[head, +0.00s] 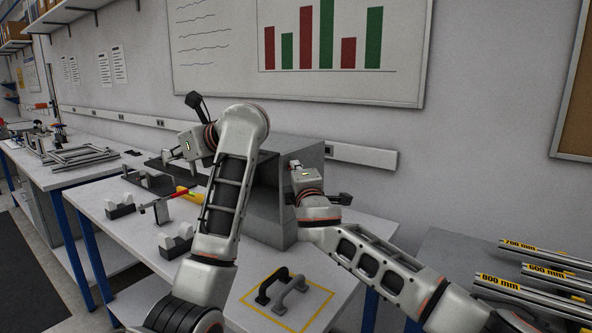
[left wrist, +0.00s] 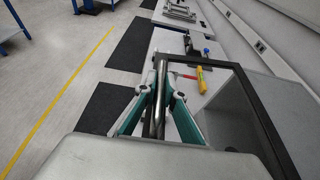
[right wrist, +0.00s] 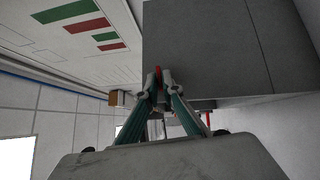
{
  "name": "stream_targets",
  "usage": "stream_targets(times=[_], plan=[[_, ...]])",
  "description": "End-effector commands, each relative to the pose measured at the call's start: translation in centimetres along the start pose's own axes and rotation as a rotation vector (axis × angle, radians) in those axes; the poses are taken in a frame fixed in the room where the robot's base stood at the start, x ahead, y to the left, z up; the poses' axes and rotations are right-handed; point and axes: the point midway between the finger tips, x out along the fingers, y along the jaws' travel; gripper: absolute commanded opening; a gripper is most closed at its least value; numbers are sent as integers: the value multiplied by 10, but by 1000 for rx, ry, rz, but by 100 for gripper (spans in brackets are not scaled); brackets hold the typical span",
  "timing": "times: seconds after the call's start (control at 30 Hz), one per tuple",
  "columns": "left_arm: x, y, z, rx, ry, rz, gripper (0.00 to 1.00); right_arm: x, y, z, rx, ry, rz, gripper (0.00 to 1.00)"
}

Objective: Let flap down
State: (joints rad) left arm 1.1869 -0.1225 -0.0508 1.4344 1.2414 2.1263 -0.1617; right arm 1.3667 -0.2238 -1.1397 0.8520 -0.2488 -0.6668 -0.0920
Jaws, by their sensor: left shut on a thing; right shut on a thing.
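A grey box (head: 272,215) stands on the bench with an open front; its dark-edged opening (left wrist: 262,115) shows in the left wrist view. My left gripper (head: 178,152) is at the box's left, partly hidden by my own arm. In the left wrist view its fingers (left wrist: 160,95) are shut on a dark bar (left wrist: 154,122). I cannot tell for sure whether this bar belongs to the flap. My right gripper (head: 338,198) is at the box's right side. In the right wrist view its fingers (right wrist: 158,85) are shut on a small red piece (right wrist: 158,71) beside the grey wall.
Two handles (head: 290,292), dark and grey, lie inside a yellow outline at the bench front. White-and-dark holders (head: 120,208) and a red-and-yellow tool (head: 183,193) lie on the left. Labelled metal profiles (head: 540,270) lie at right. A wall rail (head: 362,155) runs behind.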

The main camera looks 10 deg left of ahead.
Motion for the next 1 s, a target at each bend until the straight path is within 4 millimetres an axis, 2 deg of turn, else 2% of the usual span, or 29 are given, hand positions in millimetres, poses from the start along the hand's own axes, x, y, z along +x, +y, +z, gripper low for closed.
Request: stream_targets(times=[0.7, 0.77, 1.0], plan=[[-2, 1, 3, -4, -5, 0, 0, 0, 0, 3, -48, -4, 43, 0], [-2, 1, 3, -4, -6, 0, 0, 0, 0, 3, -48, -4, 43, 19], [-2, 1, 3, -3, -5, 0, 0, 0, 0, 1, -48, -2, 43, 21]])
